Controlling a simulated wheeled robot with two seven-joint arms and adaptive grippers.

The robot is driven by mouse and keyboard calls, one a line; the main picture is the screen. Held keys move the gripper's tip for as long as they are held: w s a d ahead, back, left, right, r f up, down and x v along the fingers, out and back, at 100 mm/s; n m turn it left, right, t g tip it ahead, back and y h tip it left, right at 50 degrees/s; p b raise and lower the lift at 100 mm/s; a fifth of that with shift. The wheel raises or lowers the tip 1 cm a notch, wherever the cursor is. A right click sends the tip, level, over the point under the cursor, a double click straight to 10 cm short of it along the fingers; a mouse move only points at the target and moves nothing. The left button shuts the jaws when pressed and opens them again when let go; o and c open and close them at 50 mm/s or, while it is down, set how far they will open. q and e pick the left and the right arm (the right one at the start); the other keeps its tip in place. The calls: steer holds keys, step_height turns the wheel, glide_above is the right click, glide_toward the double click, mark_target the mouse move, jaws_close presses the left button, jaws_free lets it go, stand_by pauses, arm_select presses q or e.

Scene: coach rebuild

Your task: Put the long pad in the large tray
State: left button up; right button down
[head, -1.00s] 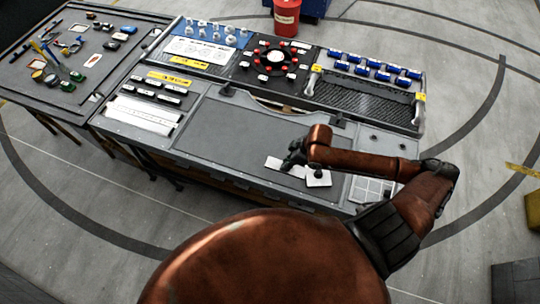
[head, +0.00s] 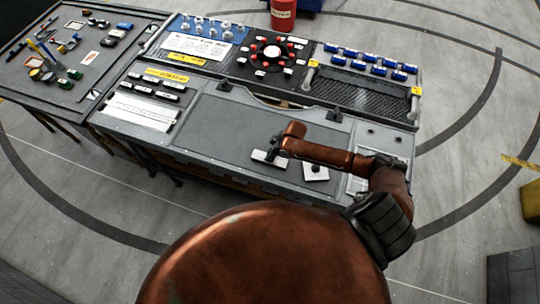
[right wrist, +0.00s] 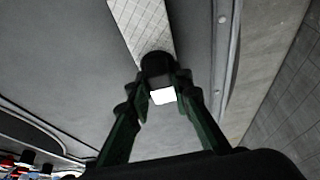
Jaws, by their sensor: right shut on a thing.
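My right gripper (head: 273,153) is over the grey work surface (head: 225,125). In the right wrist view its fingers (right wrist: 160,88) are closed around a dark round knob. A long, pale, tile-patterned pad (right wrist: 140,25) stretches away beneath it, with a small white part (right wrist: 163,96) between the fingers. In the head view the pad (head: 258,155) is partly covered by my gripper. I cannot tell whether it touches the surface. A wide dark mesh tray (head: 350,93) with side handles is at the back right; it seems to be the large tray. My left gripper is not in view.
A white square pad with a dark knob (head: 316,172) lies right of the gripper. A white slotted block (head: 140,112) is at the left. A red bin (head: 284,14) stands behind the bench. The middle-left work surface is clear.

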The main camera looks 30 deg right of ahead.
steer(key=c, duration=2)
jaws_free()
steer(key=shift+s+f, duration=0.1)
steer(key=shift+f, duration=0.2)
steer(key=o, duration=0.7)
steer(key=shift+r, duration=0.1)
steer(key=v, duration=1.2)
steer(key=shift+b, duration=0.4)
steer(key=shift+a, duration=0.1)
